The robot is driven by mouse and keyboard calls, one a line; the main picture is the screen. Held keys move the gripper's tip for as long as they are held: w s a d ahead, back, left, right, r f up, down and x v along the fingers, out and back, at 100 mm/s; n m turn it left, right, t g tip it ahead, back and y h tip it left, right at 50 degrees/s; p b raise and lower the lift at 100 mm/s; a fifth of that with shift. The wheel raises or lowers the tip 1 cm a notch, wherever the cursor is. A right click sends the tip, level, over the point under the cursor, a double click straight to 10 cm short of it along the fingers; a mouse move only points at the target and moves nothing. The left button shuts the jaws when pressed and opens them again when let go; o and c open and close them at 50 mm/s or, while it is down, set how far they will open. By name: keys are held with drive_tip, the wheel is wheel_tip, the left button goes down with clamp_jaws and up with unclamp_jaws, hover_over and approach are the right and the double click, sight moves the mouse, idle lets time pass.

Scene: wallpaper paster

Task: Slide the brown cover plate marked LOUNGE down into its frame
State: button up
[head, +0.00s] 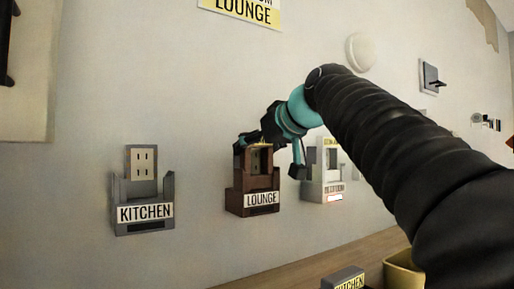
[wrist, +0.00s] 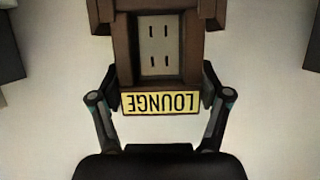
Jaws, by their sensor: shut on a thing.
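The brown cover plate (wrist: 122,45) fills the upper middle of the wrist view, with its yellow LOUNGE label upside down. A grey socket with slots shows through its window. My gripper (wrist: 160,78) is shut on the plate, one finger at each side near the label end. In the head view the plate (head: 241,160) stands upright in or just above the brown wall frame (head: 238,203) with a white LOUNGE label. My gripper (head: 258,138) is at the plate's top and partly hides it. How deep the plate sits cannot be told.
A grey KITCHEN frame (head: 123,190) with a bare socket is on the wall at left. A pale frame (head: 313,188) with a yellow-labelled top is close at right, partly behind my arm. A yellow bin (head: 403,272) and a grey KITCHEN piece (head: 343,275) are below.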

drive_tip(key=o, duration=1.1)
drive_tip(key=shift+o, duration=0.2)
drive_tip(key=v, duration=1.2)
drive_tip(key=shift+f, duration=0.1)
